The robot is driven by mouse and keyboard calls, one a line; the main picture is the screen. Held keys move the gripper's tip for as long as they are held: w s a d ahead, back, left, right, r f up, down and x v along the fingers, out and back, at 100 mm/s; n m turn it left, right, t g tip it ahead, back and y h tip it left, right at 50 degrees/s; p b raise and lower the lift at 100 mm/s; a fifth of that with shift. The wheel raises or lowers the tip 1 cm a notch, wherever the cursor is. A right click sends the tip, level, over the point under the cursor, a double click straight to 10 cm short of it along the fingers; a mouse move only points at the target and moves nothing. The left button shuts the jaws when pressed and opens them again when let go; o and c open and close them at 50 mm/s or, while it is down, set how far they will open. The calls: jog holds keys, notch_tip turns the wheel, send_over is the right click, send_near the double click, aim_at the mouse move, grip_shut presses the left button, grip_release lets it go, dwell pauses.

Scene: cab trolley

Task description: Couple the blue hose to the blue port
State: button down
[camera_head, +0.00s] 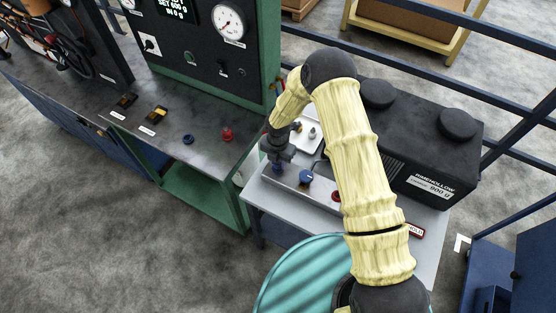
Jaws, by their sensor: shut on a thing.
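My gripper (277,160) points down over the left end of a grey strip on a pale grey table. It is shut on a small blue piece, mostly hidden by the jaws; I cannot tell whether this is the end of the blue hose. A blue round fitting (306,177) stands on the strip just right of the gripper, with a red one (336,195) further right, partly behind my arm. On the dark bench are a low blue round piece (188,139) and a red one (227,134). No hose run shows clearly, and which blue piece is the port is unclear.
A black box marked 900 g (432,140) stands right of my arm on the pale table (275,208). A gauge panel (205,50) rises behind the bench (205,165). A teal ribbed round thing (300,280) is in front. Blue rails run behind.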

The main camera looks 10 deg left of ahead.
jog(key=shift+f, duration=0.4)
jog(key=c, duration=1)
grip_release()
jog(key=shift+o, duration=0.2)
notch_tip(320, 180, up, 17)
jog(key=b, duration=0.4)
jog(key=shift+r, duration=0.2)
jog(key=shift+o, duration=0.4)
jog(key=o, duration=0.9)
jog(key=shift+r+p, duration=4.05)
jog(key=shift+r, duration=0.5)
